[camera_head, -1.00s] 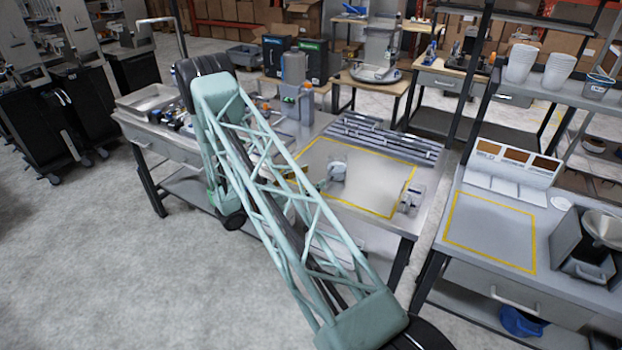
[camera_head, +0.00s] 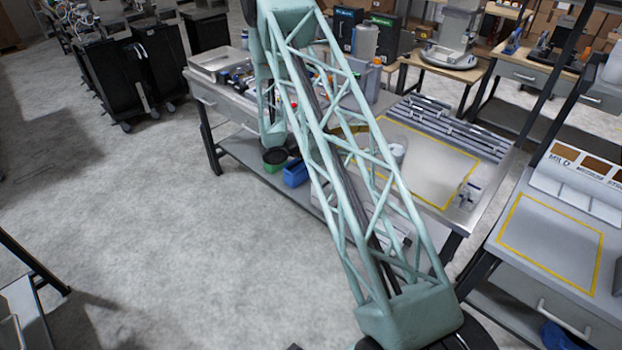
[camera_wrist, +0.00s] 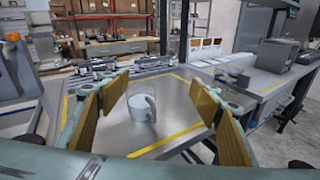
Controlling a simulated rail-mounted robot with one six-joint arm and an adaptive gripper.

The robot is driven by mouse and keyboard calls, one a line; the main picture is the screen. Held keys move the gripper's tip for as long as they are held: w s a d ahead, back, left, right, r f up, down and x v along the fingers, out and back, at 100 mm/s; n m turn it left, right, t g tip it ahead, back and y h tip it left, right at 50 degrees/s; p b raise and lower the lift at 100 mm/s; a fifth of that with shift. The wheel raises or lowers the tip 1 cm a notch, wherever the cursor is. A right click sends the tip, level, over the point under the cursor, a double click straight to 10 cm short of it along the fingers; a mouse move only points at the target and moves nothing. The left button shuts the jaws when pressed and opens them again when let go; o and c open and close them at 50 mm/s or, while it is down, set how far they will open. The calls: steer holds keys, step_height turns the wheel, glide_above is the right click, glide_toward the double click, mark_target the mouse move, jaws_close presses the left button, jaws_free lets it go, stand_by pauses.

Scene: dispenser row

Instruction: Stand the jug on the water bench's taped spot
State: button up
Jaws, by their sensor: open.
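The jug (camera_wrist: 139,109) is a pale grey vessel with a loop handle at its right in the wrist view. It stands upright on a steel bench, inside the yellow tape outline (camera_wrist: 182,132). In the head view the jug (camera_head: 398,151) shows just right of my arm's lattice, inside the same yellow outline (camera_head: 427,202). My gripper (camera_wrist: 158,97) is open, with its yellow-brown finger pads wide apart. The jug appears between them in the wrist view, beyond the fingertips and touching neither. In the head view my arm hides most of the gripper.
Metal rails (camera_head: 452,128) lie along the bench's back edge. A small device (camera_head: 467,194) sits at its right front corner. A second bench at right has its own yellow outline (camera_head: 548,243) and a strength chart (camera_head: 580,178). The floor at left is open.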

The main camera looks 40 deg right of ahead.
steer(key=s+a+r+m+y, duration=0.35)
steer(key=s+a+r, duration=0.4)
steer(key=r, duration=0.25)
steer(key=s+a+r+m+y, duration=0.35)
steer(key=s+a+r, duration=0.25)
steer(key=a+r, duration=0.4)
steer(key=s+a+r+m+t+y, duration=0.1)
steer(key=s+a+r+t+y, duration=0.2)
steer(key=s+a, duration=0.3)
steer(key=s+a+r+m+t+y, duration=0.2)
steer(key=s+a+r, duration=0.3)
steer(key=a, duration=0.9)
steer(key=s+a+r+m+t+y, duration=0.2)
steer(key=s+a+r+t+y, duration=0.1)
steer(key=s+a, duration=0.5)
steer(key=a+r+t, duration=0.1)
steer(key=a, duration=0.2)
steer(key=shift+s+t+y, duration=0.25)
steer(key=shift+t+y, duration=0.15)
steer(key=shift+a+r, duration=0.1)
step_height(320, 180, down, 9)
steer(key=b, duration=0.8)
steer(key=shift+r+b, duration=0.15)
steer(key=shift+b, duration=0.2)
